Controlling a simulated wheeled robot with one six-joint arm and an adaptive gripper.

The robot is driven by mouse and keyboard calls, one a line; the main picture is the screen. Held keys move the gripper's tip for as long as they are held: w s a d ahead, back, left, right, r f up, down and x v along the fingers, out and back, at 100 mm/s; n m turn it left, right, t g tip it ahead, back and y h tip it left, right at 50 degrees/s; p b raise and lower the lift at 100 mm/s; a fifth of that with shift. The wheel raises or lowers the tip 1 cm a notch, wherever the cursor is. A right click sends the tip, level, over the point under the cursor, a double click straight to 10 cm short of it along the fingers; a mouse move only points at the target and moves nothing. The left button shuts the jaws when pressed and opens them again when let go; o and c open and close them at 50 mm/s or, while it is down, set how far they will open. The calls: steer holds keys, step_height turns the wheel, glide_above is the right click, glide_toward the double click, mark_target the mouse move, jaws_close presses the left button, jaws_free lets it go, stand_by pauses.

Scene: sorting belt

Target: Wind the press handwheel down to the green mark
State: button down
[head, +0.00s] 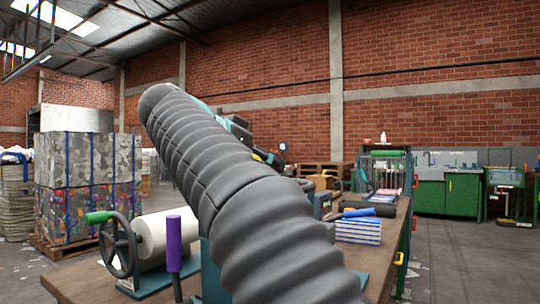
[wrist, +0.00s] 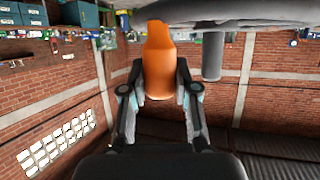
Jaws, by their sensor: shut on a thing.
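My gripper (wrist: 160,88) is shut on an orange handle (wrist: 158,50), one finger on each side of it. The handle joins the underside of a large grey rounded part (wrist: 250,12) along the top of the wrist view, which looks like the handwheel's rim. A grey cylinder (wrist: 212,58) sticks out from the same part, to the right of the handle. In the head view my own ribbed arm covers the middle, and the gripper and orange handle are hidden or too small to make out. I cannot see the green mark.
On the wooden bench (head: 85,284) at left are a black spoked wheel with a green handle (head: 100,217), a white roller (head: 165,237) and a purple upright handle (head: 174,242). Blue-and-white stacked packs (head: 358,231) lie right of my arm. Green cabinets (head: 448,194) stand far right.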

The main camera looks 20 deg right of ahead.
steer(key=shift+w+a+m+g+h+p, duration=0.1)
steer(key=shift+w+a+m+g+p, duration=0.1)
steer(key=shift+w+a+m+g, duration=0.3)
steer(key=shift+w+a+m+g+h+p, duration=0.15)
steer(key=shift+a+m+g, duration=0.15)
steer(key=shift+m+g, duration=0.35)
steer(key=shift+w+a+m+g+h+p, duration=0.1)
steer(key=shift+w+a+m+g+p, duration=0.15)
steer(key=shift+a+m+g, duration=0.35)
steer(key=shift+d+g, duration=0.15)
steer(key=shift+g, duration=0.1)
steer(key=c, duration=0.8)
jaws_free()
steer(key=shift+c, duration=0.2)
steer(key=shift+s+d, duration=0.1)
steer(key=shift+s, duration=0.05)
